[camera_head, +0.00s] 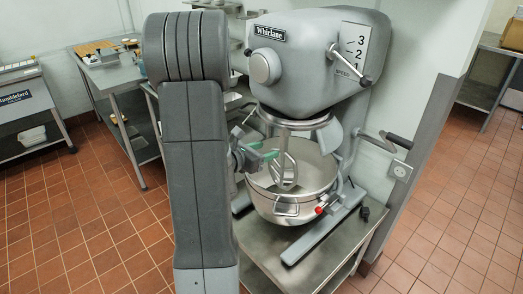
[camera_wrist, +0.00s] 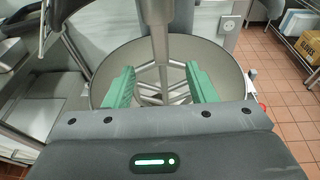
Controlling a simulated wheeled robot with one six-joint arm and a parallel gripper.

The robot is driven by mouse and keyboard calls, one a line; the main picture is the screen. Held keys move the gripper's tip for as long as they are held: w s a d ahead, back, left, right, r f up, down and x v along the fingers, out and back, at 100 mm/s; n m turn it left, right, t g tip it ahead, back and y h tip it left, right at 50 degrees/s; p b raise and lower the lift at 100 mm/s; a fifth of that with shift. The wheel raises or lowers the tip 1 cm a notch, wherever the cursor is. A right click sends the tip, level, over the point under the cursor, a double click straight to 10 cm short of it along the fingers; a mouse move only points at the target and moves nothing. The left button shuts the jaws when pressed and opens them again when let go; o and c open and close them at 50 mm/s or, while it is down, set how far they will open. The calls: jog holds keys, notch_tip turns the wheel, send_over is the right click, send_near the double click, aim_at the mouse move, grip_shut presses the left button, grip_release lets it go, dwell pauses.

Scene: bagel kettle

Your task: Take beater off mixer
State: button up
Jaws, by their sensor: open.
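The grey mixer (camera_head: 310,58) stands on a steel table, with its steel bowl (camera_head: 316,184) below the head. The metal beater (camera_head: 287,172) hangs from the head, its lower part at the bowl's opening. In the wrist view the beater (camera_wrist: 161,62) shows as a shaft with several bars spreading at the bottom. My gripper (camera_head: 268,157) reaches in from the left at the beater. In the wrist view my gripper's green fingers (camera_wrist: 160,86) are open, one on each side of the beater, with gaps between. I cannot tell how deep the beater sits between them.
A bowl guard ring (camera_head: 298,122) sits just above the bowl. A crank handle (camera_head: 398,141) and a red knob (camera_head: 319,211) are at the right. A steel worktable (camera_head: 112,75) stands behind left. The tiled floor (camera_head: 445,225) at right is clear.

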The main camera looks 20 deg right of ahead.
aim_at(281, 145)
jog(key=b+x, duration=0.1)
jog(key=x, duration=0.6)
jog(key=shift+d+f+b, duration=0.15)
jog(key=shift+f+b, duration=0.05)
jog(key=shift+b, duration=0.15)
jog(key=shift+b+x, duration=0.55)
jog(key=shift+x, duration=0.6)
jog(key=shift+r, duration=0.2)
grip_shut()
